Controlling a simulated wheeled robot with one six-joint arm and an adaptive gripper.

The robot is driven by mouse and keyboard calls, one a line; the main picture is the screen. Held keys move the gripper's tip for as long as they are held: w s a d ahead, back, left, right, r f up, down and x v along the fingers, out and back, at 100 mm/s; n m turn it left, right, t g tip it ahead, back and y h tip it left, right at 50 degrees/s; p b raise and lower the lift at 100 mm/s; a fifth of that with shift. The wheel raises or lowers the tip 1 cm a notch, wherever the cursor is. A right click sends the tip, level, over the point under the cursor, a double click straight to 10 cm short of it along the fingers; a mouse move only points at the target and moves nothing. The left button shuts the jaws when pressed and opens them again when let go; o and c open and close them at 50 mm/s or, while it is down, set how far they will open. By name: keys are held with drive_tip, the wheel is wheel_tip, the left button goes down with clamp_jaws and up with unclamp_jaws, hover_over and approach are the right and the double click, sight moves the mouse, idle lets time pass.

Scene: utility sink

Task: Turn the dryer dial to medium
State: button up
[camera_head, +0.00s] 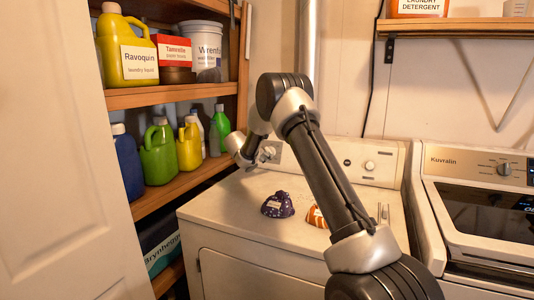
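The white machine in the middle, which looks like the dryer (225,215), has a control panel along its back edge. One round dial (369,166) shows on the panel's right part. At the panel's left end, a second round knob (271,151) is partly covered by my gripper (262,156). My gripper is at or very close to that knob; I cannot tell whether it touches it. Its fingers are small and partly hidden, so their opening is unclear. The dial markings are too small to read.
A purple patterned cloth (278,205) and an orange one (317,216) lie on the dryer top. Wooden shelves (150,96) with several bottles stand close on the left, beside a white door (50,170).

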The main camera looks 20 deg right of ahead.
drive_tip(key=v, duration=0.5)
idle(0.3)
